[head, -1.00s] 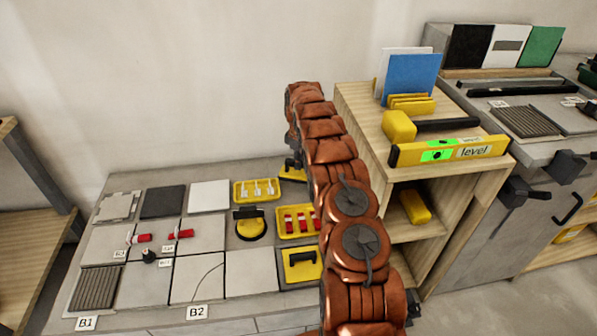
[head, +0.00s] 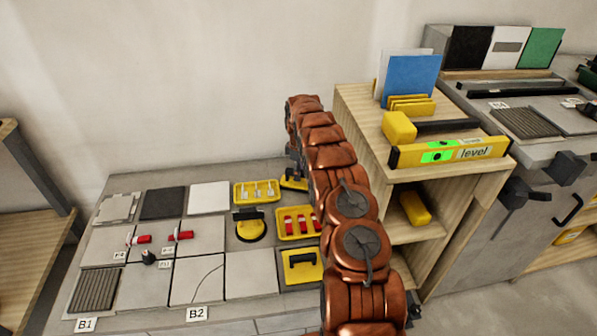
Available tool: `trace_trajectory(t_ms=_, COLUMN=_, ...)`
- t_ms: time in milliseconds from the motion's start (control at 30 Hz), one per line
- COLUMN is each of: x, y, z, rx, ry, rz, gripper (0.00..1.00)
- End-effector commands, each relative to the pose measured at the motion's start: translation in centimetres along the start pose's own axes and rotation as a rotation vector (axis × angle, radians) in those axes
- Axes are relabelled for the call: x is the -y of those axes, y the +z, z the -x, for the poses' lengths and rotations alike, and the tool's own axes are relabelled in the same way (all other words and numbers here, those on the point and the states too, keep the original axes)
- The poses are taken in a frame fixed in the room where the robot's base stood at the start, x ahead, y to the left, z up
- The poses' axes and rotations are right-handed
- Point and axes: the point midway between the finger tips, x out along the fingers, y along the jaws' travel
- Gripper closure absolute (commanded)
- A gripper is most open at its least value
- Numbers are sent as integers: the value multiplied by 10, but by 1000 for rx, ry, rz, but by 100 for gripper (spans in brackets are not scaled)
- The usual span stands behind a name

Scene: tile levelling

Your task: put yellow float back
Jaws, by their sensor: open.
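A yellow piece with a dark part on top (head: 291,184) lies at the back right of the grey bench, beside my arm. It may be the yellow float, but it is partly hidden. My gripper (head: 291,168) is just above it, small and dark, with its jaws open. I cannot tell whether the fingers touch the piece. Another flat yellow piece with a black handle (head: 300,265) sits in a dark-edged spot at the bench's front right.
A yellow tray with white pieces (head: 256,192), a yellow tray with red pieces (head: 296,223) and a round yellow tool (head: 249,227) are close by. A wooden shelf unit (head: 372,137) with a yellow level (head: 450,151) stands right of my arm.

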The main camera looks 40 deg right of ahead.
Motion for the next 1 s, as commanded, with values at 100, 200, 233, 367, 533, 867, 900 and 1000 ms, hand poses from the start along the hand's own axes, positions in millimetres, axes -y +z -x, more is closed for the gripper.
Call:
trace_trajectory(t_ms=100, x=0, y=0, z=0, rx=0, ry=0, rz=0, gripper=50)
trace_trajectory(t_ms=200, x=0, y=0, z=0, rx=0, ry=0, rz=0, gripper=50)
trace_trajectory(t_ms=233, x=0, y=0, z=1, rx=0, ry=0, rz=0, gripper=50)
trace_trajectory(t_ms=367, x=0, y=0, z=7, rx=0, ry=0, rz=0, gripper=50)
trace_trajectory(t_ms=533, x=0, y=0, z=27, rx=0, ry=2, rz=1, gripper=50)
trace_trajectory(t_ms=867, x=-1, y=0, z=88, rx=-1, ry=3, rz=1, gripper=50)
trace_trajectory(t_ms=900, x=0, y=0, z=95, rx=-1, ry=2, rz=0, gripper=50)
trace_trajectory(t_ms=1000, x=0, y=0, z=109, rx=0, ry=1, rz=0, gripper=50)
